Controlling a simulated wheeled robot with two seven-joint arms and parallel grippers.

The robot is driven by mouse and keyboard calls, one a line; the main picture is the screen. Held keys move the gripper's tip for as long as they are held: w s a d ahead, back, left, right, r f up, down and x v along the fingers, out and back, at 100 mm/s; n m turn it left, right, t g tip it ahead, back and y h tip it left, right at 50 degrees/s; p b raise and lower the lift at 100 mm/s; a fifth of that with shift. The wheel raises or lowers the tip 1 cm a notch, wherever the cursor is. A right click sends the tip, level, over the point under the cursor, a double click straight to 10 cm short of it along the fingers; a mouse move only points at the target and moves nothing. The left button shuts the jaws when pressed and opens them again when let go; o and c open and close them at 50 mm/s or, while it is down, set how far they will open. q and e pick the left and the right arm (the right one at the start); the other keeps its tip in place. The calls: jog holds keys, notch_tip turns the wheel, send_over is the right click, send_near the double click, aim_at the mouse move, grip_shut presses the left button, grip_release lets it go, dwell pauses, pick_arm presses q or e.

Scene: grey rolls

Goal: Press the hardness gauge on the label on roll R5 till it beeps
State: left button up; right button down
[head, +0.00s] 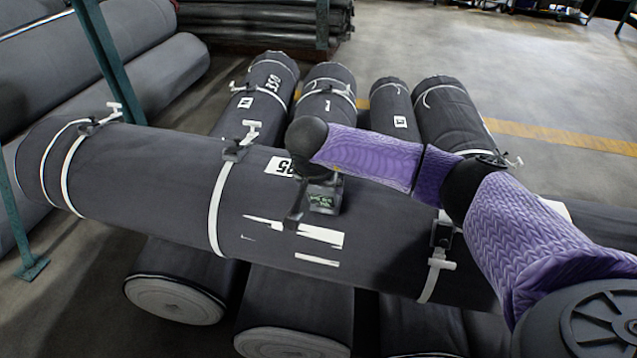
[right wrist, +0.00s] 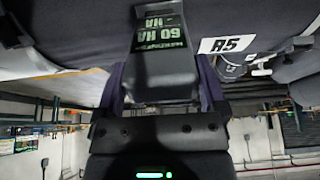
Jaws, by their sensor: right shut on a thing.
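Roll R5 (head: 150,165) is a big dark grey roll lying across other rolls, bound with white straps. Its white R5 label (head: 281,166) reads upside down in the head view, just left of my right wrist. The label also shows in the right wrist view (right wrist: 226,44), to the right of the gauge. My right gripper (head: 309,195) is shut on the hardness gauge (head: 325,200), a grey block with a green-lettered display. In the right wrist view the gauge (right wrist: 160,35) shows "60 HA" against the roll's dark surface. Whether its tip touches is hidden. My left gripper is out of view.
White strips (head: 320,234) lie on the roll below the gauge. Strap buckles (head: 235,150) stick up along R5, with another buckle (head: 441,235) to the right. Several smaller rolls (head: 260,90) lie behind and beneath. A green post (head: 105,60) stands at the left.

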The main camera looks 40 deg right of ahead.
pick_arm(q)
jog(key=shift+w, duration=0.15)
pick_arm(e)
jog(key=shift+r, duration=0.1)
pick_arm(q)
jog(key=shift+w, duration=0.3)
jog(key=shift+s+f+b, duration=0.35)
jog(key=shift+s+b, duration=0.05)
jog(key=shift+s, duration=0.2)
pick_arm(e)
jog(key=shift+w+d+f, duration=0.15)
jog(key=shift+f, duration=0.4)
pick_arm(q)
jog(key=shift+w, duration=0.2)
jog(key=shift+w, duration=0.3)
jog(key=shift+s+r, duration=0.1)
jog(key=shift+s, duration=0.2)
